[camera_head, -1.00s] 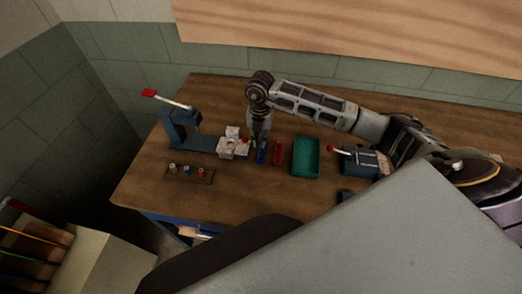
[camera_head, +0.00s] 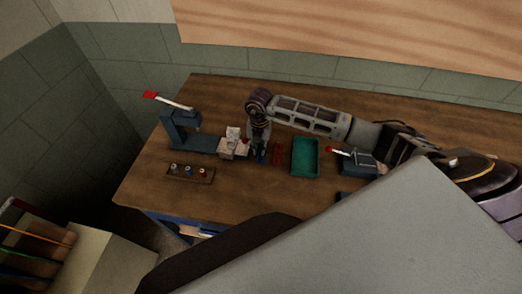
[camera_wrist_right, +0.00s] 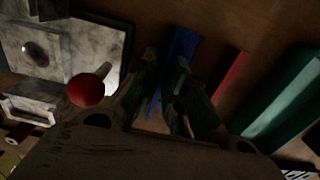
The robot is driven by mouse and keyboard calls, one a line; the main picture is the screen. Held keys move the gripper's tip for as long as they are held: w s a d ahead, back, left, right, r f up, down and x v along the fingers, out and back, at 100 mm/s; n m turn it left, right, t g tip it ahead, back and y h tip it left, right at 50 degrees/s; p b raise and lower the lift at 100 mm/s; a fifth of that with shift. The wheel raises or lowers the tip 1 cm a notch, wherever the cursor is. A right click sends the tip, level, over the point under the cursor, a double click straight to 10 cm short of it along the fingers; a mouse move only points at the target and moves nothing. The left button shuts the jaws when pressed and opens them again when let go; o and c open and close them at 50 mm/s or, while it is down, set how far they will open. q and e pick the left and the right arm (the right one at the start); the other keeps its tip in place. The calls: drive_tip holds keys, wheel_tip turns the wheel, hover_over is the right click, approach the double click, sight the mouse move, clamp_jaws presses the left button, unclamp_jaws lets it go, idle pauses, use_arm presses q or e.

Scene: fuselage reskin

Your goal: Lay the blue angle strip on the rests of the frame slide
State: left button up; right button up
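The blue angle strip (camera_wrist_right: 183,48) lies on the bench in the right wrist view, its near part passing between my fingers. In the head view it (camera_head: 261,158) is mostly hidden under my right gripper (camera_head: 259,148). The right gripper (camera_wrist_right: 168,108) points down with its fingers apart on either side of the strip; I see no clear contact. The frame slide appears to be the pale mottled block (camera_head: 233,147), just left of the gripper. It also shows in the right wrist view (camera_wrist_right: 65,48), with a red knob (camera_wrist_right: 86,90). I cannot make out its rests. My left gripper is not in view.
A red strip (camera_head: 277,153) and a green tray (camera_head: 305,157) lie right of the gripper. A blue press with a red-tipped lever (camera_head: 180,135) stands left. A small wooden rack (camera_head: 190,174) sits in front, and a red-knobbed fixture (camera_head: 357,160) stands at right.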

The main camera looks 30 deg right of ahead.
drive_tip(key=shift+c, duration=0.5)
clamp_jaws()
wheel_tip(320, 180, up, 10)
drive_tip(key=b, duration=0.1)
drive_tip(key=shift+b, duration=0.3)
idle(0.3)
drive_tip(key=shift+r, duration=0.1)
idle(0.4)
